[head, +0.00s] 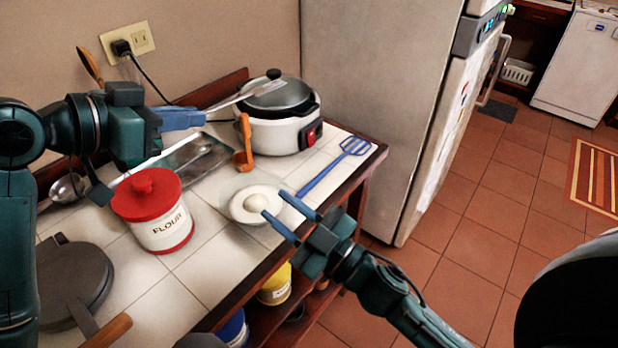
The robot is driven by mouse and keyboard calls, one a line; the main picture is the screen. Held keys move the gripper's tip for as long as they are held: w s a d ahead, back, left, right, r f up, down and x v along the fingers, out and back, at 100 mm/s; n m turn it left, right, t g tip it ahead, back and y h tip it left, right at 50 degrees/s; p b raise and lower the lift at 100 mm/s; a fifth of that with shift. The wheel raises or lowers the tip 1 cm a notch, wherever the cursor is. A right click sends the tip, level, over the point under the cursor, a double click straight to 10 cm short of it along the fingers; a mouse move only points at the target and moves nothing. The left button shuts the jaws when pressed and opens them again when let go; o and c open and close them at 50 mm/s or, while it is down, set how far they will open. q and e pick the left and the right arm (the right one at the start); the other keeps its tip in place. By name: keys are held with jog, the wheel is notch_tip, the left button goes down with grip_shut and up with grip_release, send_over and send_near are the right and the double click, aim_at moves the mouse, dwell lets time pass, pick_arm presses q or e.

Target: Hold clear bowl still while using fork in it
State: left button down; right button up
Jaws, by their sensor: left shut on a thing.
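The clear bowl (237,204) stands on the white tiled counter near its front edge, with a pale rounded thing in it. My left gripper (200,117) is shut on the silver fork (242,97) and holds it in the air above the back of the counter. The fork's tines point right, in front of the cooker's lid in this view. My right gripper (274,203) is open, its two blue fingers apart at the bowl's right side. I cannot tell whether they touch the rim.
A red-lidded flour canister (160,225) stands left of the bowl. A blue spatula (335,168) lies to the right. A dark round pan-like thing (72,280) sits at the front left.

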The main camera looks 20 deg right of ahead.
jog(key=s+a+r+n+g+y, duration=0.2)
jog(key=a+r+n+g+y, duration=0.3)
jog(key=r+n+g+y, duration=0.45)
jog(key=n+g+h, duration=0.4)
jog(key=n+h, duration=0.4)
jog(key=h, duration=0.8)
send_near(285, 205)
jog(key=shift+m+h, duration=0.25)
jog(key=shift+h, duration=0.1)
jog(key=x, duration=1.2)
jog(key=shift+a, duration=0.35)
